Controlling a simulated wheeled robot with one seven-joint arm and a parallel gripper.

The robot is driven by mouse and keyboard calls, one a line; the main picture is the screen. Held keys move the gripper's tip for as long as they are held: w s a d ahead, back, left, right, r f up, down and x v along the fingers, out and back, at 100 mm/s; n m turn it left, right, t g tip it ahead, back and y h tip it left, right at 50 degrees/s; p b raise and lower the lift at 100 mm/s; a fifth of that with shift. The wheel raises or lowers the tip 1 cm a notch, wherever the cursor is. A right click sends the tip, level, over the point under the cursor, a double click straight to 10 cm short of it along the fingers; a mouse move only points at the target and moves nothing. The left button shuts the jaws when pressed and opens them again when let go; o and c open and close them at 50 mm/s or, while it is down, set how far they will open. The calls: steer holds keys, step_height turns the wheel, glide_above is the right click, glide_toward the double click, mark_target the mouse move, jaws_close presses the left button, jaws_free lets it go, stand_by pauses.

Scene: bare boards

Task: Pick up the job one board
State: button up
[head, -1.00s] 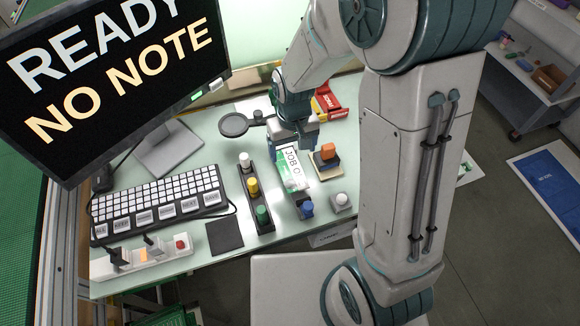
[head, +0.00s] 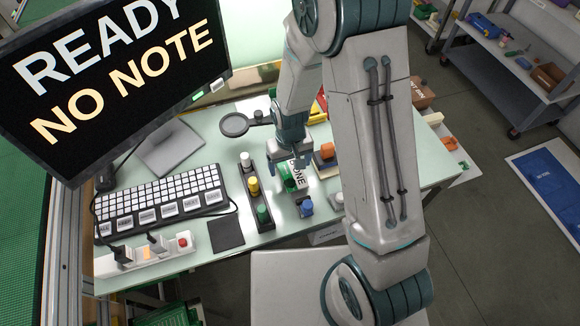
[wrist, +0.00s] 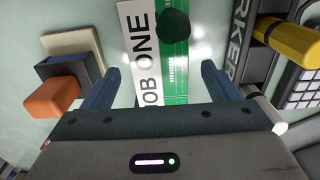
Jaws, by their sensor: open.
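The job one board is a flat strip, part green circuit pattern and part white label reading "JOB ONE". It shows in the wrist view (wrist: 150,60) between my gripper's fingers, and in the head view (head: 290,178) partly behind my gripper. My gripper (wrist: 160,85) is open, with one blue finger on each side of the board and clear room between finger and board. In the head view my gripper (head: 294,163) is over the board, pointing down. I cannot tell how high the fingers are above the board.
A rack with white, yellow (head: 253,186) and green markers stands left of the board. An orange-topped stamp (head: 327,152) stands right of it. A blue-topped item (head: 306,208) is at the board's near end. A keyboard (head: 160,197) and a switch strip (head: 150,255) lie farther left.

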steer(key=c, duration=1.1)
steer(key=shift+r, duration=0.15)
